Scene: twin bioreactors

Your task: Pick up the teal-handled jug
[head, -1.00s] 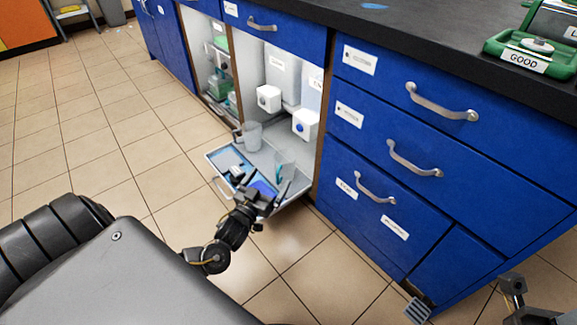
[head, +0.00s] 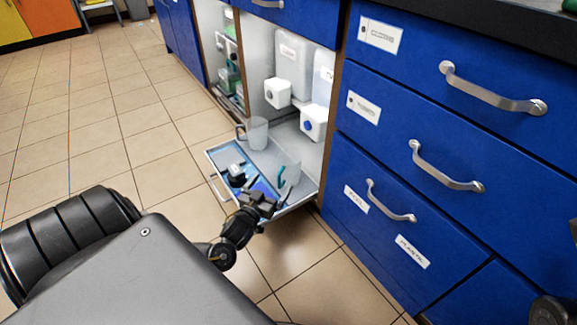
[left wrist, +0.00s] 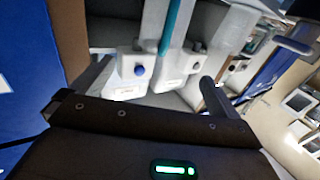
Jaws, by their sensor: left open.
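The teal-handled jug (head: 291,172) is a clear jug standing on the fold-down shelf (head: 222,160) of the open cabinet. Its teal handle (head: 281,177) faces left and towards me in the head view. My left gripper (head: 270,188) is open and empty, low and just in front of the jug. In the left wrist view the upright teal handle (left wrist: 171,25) shows ahead, between the directions of the two spread fingers (left wrist: 152,84). I cannot tell the exact gap between fingers and handle. My right gripper is not clearly visible.
A second clear jug with a grey handle (head: 257,133) stands further back. White containers with a grey tap (head: 277,93) and a blue-buttoned tap (head: 313,123) are behind. A small dark item (head: 236,172) lies on the shelf. Blue drawers (head: 395,160) stand close on the right.

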